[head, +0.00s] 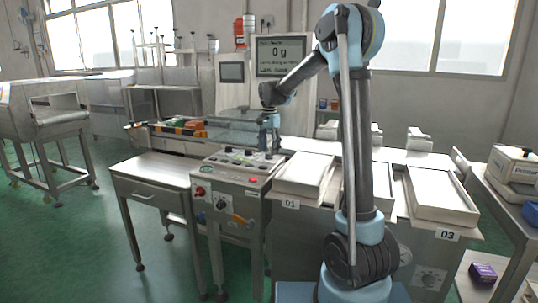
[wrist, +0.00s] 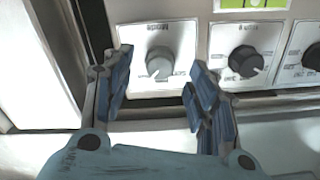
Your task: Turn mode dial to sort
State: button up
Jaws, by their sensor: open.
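My gripper (wrist: 158,80) is open and empty. Its blue-padded fingers stand left and right of the dial, with a gap on each side. I cannot tell how deep the fingertips are relative to the dial. In the head view, my gripper (head: 269,140) points down over the back part of the control panel (head: 236,167). The dial itself cannot be made out there.
Right of the grey dial is a black dial (wrist: 245,61), close to my right finger. Another black dial (wrist: 313,56) is cut by the edge. White trays (head: 303,174) lie right of the panel; an empty side table (head: 155,170) stands left.

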jog(key=shift+f, duration=1.25)
jog(key=shift+c, duration=0.3)
jog(key=c, duration=1)
